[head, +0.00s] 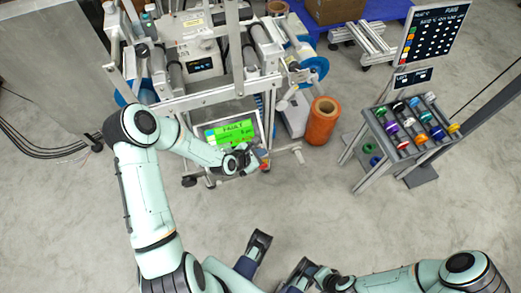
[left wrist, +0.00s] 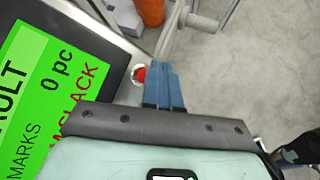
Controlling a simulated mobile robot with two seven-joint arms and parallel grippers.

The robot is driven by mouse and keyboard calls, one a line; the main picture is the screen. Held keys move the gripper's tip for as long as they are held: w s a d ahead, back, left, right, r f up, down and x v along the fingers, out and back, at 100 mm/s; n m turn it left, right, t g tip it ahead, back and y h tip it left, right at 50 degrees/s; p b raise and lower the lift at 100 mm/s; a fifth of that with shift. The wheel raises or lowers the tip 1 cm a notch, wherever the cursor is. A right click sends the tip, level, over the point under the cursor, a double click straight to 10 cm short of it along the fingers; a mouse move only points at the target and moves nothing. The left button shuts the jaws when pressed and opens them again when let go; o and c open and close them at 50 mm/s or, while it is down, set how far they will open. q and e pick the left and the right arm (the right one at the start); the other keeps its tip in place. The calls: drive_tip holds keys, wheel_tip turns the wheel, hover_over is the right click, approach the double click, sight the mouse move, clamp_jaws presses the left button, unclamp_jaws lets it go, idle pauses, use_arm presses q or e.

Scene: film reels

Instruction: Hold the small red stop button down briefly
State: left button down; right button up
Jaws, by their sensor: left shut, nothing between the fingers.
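My left gripper (left wrist: 166,68) is shut and empty. Its blue fingertips appear just right of the button; I cannot tell whether they touch it. In the head view my left gripper (head: 260,161) is at the lower right corner of the machine's green FAULT screen (head: 231,132). Dark and blue parts of mine show at the bottom of the head view; the state of my right gripper there is unclear.
An orange roll (head: 321,122) stands on the floor right of the machine. A rack of coloured reels (head: 408,125) and a dark display board (head: 434,36) are farther right. Floor between the machine and rack is mostly clear. Cables lie at the left.

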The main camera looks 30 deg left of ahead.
use_arm(q)
drive_tip(key=shift+w+a+f, duration=0.2)
drive_tip(key=shift+f, duration=0.05)
drive_tip(key=shift+w+a+f, duration=0.2)
drive_tip(key=shift+a+f, duration=0.05)
drive_tip(key=shift+f, duration=0.05)
idle(0.8)
drive_tip(key=shift+r, duration=0.1)
idle(1.1)
drive_tip(key=shift+s+d+r+p, duration=0.4)
drive_tip(key=shift+d+r+p, duration=0.1)
drive_tip(key=shift+p, duration=0.1)
drive_tip(key=s+d+r+p, duration=0.2)
drive_tip(key=r+p, duration=0.1)
drive_tip(key=shift+s+d+r, duration=0.15)
drive_tip(key=shift+d+r, duration=0.15)
drive_tip(key=shift+d, duration=0.05)
idle(0.6)
